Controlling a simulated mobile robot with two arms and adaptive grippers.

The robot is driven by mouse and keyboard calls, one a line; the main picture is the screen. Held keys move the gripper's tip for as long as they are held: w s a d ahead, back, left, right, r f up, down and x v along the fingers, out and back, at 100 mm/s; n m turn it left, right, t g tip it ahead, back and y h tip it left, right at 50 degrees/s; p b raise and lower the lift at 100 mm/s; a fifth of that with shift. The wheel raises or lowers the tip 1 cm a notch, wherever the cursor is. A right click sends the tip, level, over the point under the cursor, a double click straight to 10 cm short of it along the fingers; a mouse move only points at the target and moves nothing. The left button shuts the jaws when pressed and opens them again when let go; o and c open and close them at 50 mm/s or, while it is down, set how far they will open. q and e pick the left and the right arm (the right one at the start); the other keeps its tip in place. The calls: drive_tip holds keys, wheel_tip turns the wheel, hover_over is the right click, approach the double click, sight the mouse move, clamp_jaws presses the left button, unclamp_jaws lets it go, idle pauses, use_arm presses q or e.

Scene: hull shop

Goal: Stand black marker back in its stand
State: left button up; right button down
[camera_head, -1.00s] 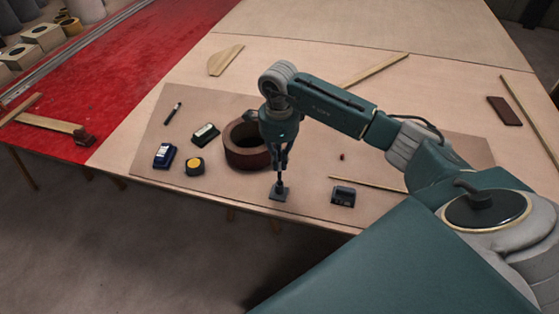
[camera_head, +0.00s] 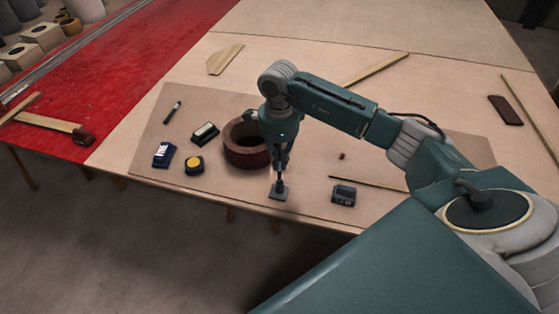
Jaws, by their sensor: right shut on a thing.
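My right gripper (camera_head: 280,168) is shut on a thin dark upright thing, which I take to be the black marker (camera_head: 279,180). Little of it shows below the fingers. Its lower end meets the small grey stand (camera_head: 279,194) near the front edge of the mat; how deep it sits in the stand I cannot tell. My left gripper is not in view.
A brown ring-shaped container (camera_head: 245,158) is close beside the gripper. A dark box (camera_head: 343,195) stands to the right. A dark pen-like thing (camera_head: 172,112), a blue item (camera_head: 164,155), a yellow-faced round item (camera_head: 194,166) and a green-and-white block (camera_head: 205,134) lie left.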

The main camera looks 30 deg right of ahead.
sight(280, 177)
drive_tip(key=shift+f+b, duration=1.6)
drive_tip(key=shift+b, duration=0.3)
idle(3.3)
drive_tip(key=c, duration=1.8)
unclamp_jaws()
drive_tip(key=shift+o, duration=0.2)
drive_tip(key=shift+r, duration=0.15)
wheel_tip(280, 177, up, 12)
drive_tip(key=shift+f, duration=0.1)
